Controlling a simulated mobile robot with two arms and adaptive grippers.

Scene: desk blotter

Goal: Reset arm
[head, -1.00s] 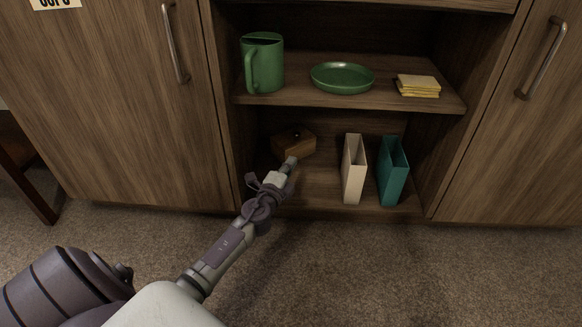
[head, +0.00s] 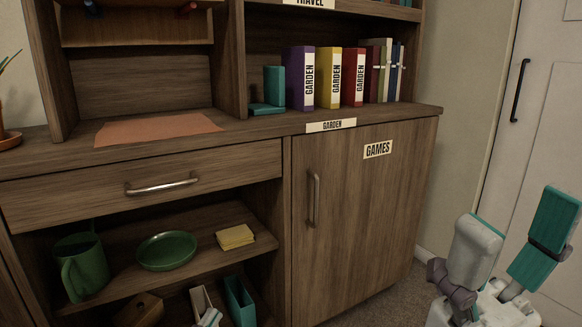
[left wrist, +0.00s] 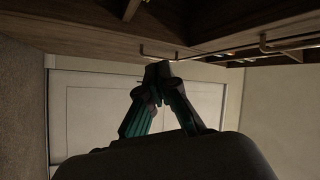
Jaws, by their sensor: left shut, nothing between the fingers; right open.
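My left gripper (head: 210,318) shows only as a small grey tip at the bottom edge of the head view, in front of the lower shelf; its arm is out of frame. In the left wrist view its fingers (left wrist: 158,72) meet at the tips, shut and empty, under the cabinet front. My right gripper (head: 517,222) stands at the lower right of the head view, its teal-padded fingers spread and empty. It is right of the cabinet, in front of the pale door. A salmon desk blotter (head: 158,130) lies flat on the desk top, clear of both grippers.
Below stand a wooden box (head: 140,311), a cream holder (head: 199,301) and a teal holder (head: 240,302). The drawer handle (head: 162,186) and door handle (head: 313,200) stick out.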

